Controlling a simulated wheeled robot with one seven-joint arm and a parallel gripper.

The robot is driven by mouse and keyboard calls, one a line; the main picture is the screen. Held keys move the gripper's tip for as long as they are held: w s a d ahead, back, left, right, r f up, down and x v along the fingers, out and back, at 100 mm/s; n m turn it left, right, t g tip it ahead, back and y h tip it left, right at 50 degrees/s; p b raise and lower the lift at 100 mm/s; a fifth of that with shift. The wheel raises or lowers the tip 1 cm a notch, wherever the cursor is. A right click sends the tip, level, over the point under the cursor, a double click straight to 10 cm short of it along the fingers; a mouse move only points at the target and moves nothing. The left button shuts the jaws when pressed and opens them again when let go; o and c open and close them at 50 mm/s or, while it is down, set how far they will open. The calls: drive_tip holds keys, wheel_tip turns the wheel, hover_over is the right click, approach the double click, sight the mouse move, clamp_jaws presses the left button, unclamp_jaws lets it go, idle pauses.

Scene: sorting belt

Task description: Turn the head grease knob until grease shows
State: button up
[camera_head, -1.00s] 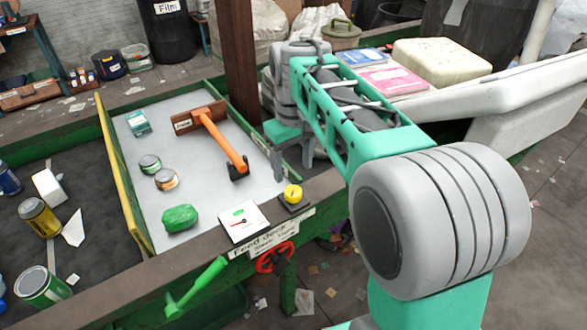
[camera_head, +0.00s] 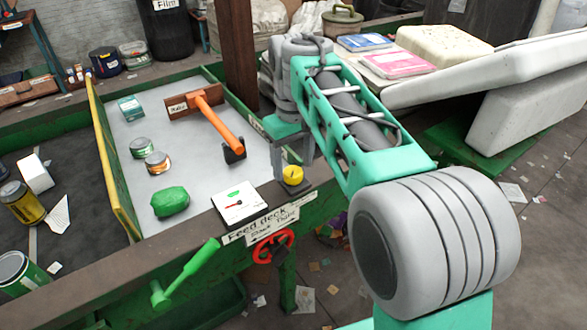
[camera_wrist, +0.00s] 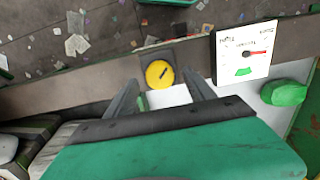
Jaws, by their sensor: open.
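A round yellow knob (camera_head: 292,174) with a dark mark on top sits on a dark square base on the front rail of the feed deck. It also shows in the wrist view (camera_wrist: 160,74), just beyond the fingertips. My gripper (camera_head: 292,160) is open and empty, its fingers pointing down just behind and above the knob. In the wrist view my gripper (camera_wrist: 162,90) has one finger on each side of the knob's line, seemingly without touching it. A white gauge plate (camera_head: 240,203) with a red needle and a green patch lies left of the knob. No grease can be made out.
A green lever (camera_head: 188,270) and a red handwheel (camera_head: 272,246) are on the deck's front. A green lump (camera_head: 170,201), cans and an orange-handled tool (camera_head: 219,124) lie on the deck. A brown post (camera_head: 238,50) stands behind my arm.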

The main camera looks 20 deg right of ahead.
drive_tip(key=shift+f, duration=0.95)
drive_tip(key=shift+c, duration=0.2)
drive_tip(key=c, duration=1.3)
drive_tip(key=shift+r+m, duration=0.1)
drive_tip(key=shift+m, duration=0.2)
drive_tip(key=shift+m+p, duration=0.5)
drive_tip(key=shift+m, duration=0.4)
drive_tip(key=shift+m+p, duration=0.6)
drive_tip(key=shift+m, duration=1.6)
